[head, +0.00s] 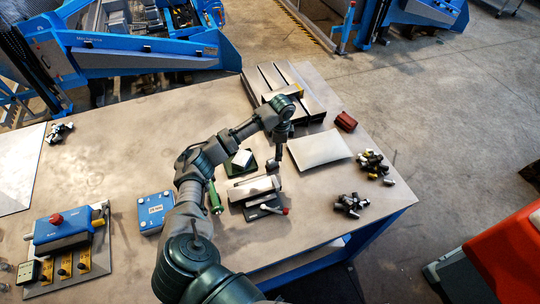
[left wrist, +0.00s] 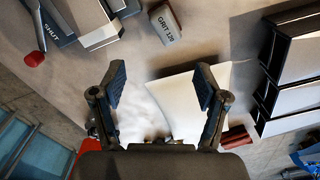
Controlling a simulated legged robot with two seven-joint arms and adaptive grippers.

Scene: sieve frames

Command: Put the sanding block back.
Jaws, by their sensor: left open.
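The sanding block, a small grey block marked GRIT 120 (left wrist: 166,22), lies on the table beyond my open fingers in the left wrist view. In the head view it appears as a small dark-grey block (head: 272,166) between the clamp-like device and the rack. My left gripper (left wrist: 160,85) is open and empty, with its fingers apart above the white sheet (left wrist: 190,98). In the head view my left gripper (head: 281,142) hangs close to the block, and its fingers are hard to make out. My right gripper is not in view.
A slotted rack (head: 262,80) stands at the back. A device with a red knob (head: 262,203) lies in front of the block. A green pad with a pale block (head: 238,163) lies left. A red block (head: 346,122) and loose small parts (head: 374,163) lie right.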

